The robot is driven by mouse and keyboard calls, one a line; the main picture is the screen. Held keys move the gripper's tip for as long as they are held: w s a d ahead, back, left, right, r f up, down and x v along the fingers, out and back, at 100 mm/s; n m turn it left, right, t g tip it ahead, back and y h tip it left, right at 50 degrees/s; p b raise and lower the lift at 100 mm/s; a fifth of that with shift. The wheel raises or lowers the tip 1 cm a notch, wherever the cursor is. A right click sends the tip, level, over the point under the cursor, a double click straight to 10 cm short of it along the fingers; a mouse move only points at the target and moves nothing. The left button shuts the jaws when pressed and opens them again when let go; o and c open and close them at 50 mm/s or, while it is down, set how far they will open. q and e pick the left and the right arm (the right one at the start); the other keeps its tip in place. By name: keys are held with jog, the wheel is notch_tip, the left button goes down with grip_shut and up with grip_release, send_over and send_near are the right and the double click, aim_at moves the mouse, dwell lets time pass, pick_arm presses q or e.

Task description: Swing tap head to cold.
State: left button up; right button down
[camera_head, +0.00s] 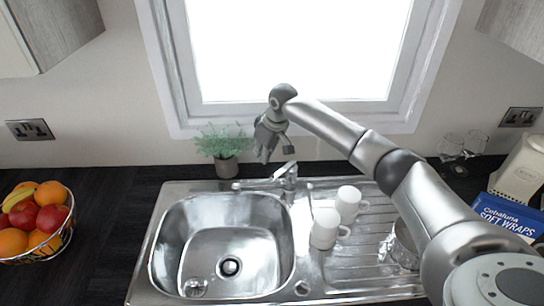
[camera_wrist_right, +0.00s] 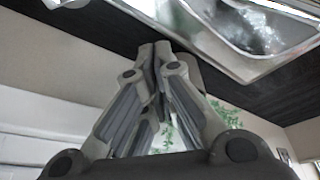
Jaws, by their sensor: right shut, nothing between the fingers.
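The chrome tap (camera_head: 284,178) stands behind the sink basin (camera_head: 229,197), with its spout pointing left over the basin and its lever head tilted up at the top. My right gripper (camera_head: 264,158) hangs just behind and to the left of the tap head, above the counter, apart from the lever as far as I can tell. In the right wrist view my right gripper (camera_wrist_right: 155,50) has its fingers together and empty. The tap does not show clearly in the right wrist view. My left gripper is not in view.
A potted plant (camera_head: 226,168) stands left of my gripper by the wall. Two white mugs (camera_head: 325,229) and a glass (camera_head: 404,246) stand on the drainer. A fruit basket (camera_head: 36,222) is at far left. A wraps packet (camera_head: 502,215) and wine glasses (camera_head: 452,148) are at right.

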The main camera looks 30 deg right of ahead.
aim_at(291, 168)
jog(key=s, duration=0.1)
jog(key=s+d+p, duration=0.1)
jog(key=s+p, duration=0.1)
jog(key=shift+s+d+f, duration=0.2)
jog(key=shift+s+f, duration=0.1)
jog(key=shift+f, duration=0.05)
jog(key=shift+w, duration=0.1)
